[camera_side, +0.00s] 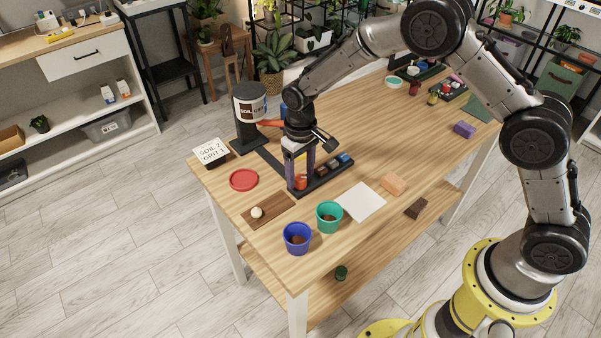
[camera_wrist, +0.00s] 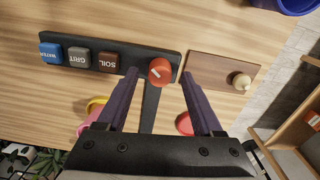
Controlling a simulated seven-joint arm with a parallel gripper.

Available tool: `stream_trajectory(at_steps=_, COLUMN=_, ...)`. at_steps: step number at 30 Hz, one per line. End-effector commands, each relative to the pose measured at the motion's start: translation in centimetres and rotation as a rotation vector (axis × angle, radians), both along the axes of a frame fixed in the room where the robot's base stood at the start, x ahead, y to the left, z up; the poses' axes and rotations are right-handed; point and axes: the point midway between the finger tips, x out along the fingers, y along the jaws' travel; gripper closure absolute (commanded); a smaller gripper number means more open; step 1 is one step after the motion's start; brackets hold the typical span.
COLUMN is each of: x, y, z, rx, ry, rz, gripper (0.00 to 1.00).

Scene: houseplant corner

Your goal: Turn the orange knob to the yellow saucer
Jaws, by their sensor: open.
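The orange knob (camera_wrist: 160,70) sits at the end of a black panel (camera_wrist: 100,52) and bears a short white mark. In the side view the knob (camera_side: 301,183) is partly covered by my gripper (camera_side: 299,178). My gripper points down, open, with a finger on either side of the knob; I cannot tell whether either touches it. A yellow rim (camera_wrist: 94,104), probably the yellow saucer, shows left of the left finger in the wrist view, mostly hidden. I cannot make it out in the side view. A red saucer (camera_side: 244,180) lies on the table.
Blue, grey and brown buttons (camera_side: 333,164) line the panel. A wooden board with a pale ball (camera_side: 257,212), a blue pot (camera_side: 297,238) and a green pot (camera_side: 329,217) stand near the front. A soil dispenser (camera_side: 250,103) rises behind. White paper (camera_side: 361,201) lies to the right.

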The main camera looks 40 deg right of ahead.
Motion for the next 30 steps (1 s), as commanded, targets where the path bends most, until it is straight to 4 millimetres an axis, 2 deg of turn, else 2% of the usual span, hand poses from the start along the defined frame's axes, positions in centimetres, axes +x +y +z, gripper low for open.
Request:
stream_trajectory(at_steps=12, x=0.1, y=0.0, z=8.5, rx=0.002, ry=-0.007, rz=0.000, gripper=0.32)
stream_trajectory(at_steps=18, x=0.1, y=0.0, z=11.7, rx=0.001, ry=-0.005, rz=0.000, gripper=0.32)
stream_trajectory(at_steps=24, x=0.0, y=0.0, z=13.1, rx=0.000, ry=-0.002, rz=0.000, gripper=0.32)
stream_trajectory(at_steps=30, x=0.0, y=0.0, z=13.2, rx=0.000, ry=0.000, rz=0.000, gripper=0.32)
